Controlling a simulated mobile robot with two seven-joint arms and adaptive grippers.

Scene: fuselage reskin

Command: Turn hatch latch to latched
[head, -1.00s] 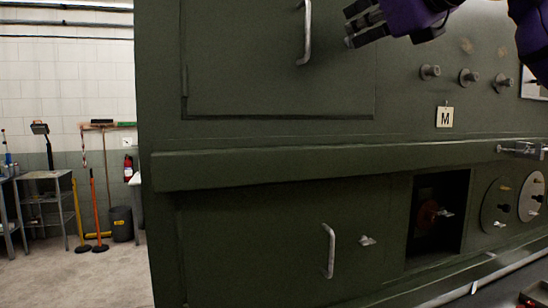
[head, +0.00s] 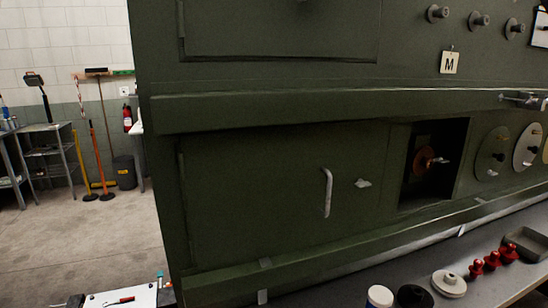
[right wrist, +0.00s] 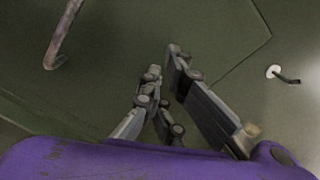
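The lower hatch (head: 260,205) sits flush in the dark green fuselage panel in the head view, with a pale bar handle (head: 327,192). The hatch latch (head: 363,183) is a small silver wing knob right of that handle, its wings lying roughly level. Neither gripper shows in the head view now. In the right wrist view my right gripper (right wrist: 164,62) has its fingertips a small gap apart, with nothing between them. A handle (right wrist: 60,38) lies to its left and a pale-based fitting with a dark lever (right wrist: 284,74) to its right; I cannot tell which fitting this is.
Right of the hatch are a square opening (head: 412,186) with a reddish part inside and round plates with knobs (head: 492,153). A ledge (head: 300,99) runs above. A grey bench (head: 420,278) with bottles and red parts stands at lower right. Open floor lies left.

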